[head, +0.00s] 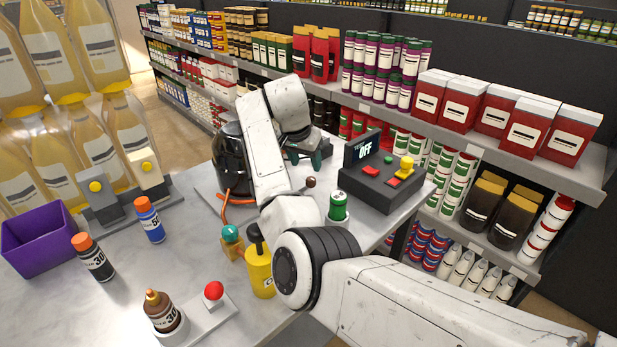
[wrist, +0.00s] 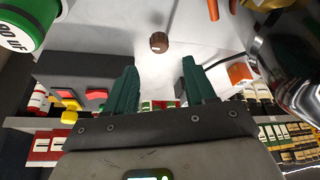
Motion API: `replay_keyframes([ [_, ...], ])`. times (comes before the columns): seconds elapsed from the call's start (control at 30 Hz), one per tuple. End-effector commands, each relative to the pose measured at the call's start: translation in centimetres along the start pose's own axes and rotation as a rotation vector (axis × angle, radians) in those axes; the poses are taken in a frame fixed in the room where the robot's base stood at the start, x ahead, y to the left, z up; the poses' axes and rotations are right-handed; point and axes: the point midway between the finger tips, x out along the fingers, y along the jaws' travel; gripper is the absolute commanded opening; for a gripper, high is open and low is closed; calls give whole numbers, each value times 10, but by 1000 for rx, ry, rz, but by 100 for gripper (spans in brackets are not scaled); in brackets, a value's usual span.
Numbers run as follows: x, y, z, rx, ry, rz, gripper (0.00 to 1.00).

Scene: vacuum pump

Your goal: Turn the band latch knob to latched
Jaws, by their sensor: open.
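A small round brown knob (head: 310,182) stands on the worktop between the dark glossy vessel (head: 231,160) and the control box (head: 385,187). I take it for the band latch knob; the frames do not label it. In the wrist view the knob (wrist: 158,42) shows beyond my fingertips, roughly centred between them and apart from both. My gripper (wrist: 160,75) is open with its two green fingers spread and nothing between them. In the head view my gripper (head: 306,157) hangs behind the knob, partly hidden by my arm.
The control box's sign reads OFF. A green can (head: 338,206) stands beside the knob. Orange pieces (head: 238,200) lie by the vessel. Shelves of goods line the back.

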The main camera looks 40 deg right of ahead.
Motion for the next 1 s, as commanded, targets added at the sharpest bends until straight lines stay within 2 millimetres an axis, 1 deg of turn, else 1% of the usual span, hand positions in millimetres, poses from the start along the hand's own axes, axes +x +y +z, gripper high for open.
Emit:
replay_keyframes([
  [0.03,10,1,0,-1,-2,3,55],
  [0.2,42,1,0,-1,-3,4,55],
  [0.3,57,1,0,1,-3,2,55],
  [0.4,68,1,0,0,-2,2,55],
  [0.6,78,0,0,0,-1,0,55],
  [0.83,78,0,0,1,-1,0,55],
  [0.87,78,0,0,1,-1,0,54],
  [1.0,78,0,0,1,-1,0,40],
])
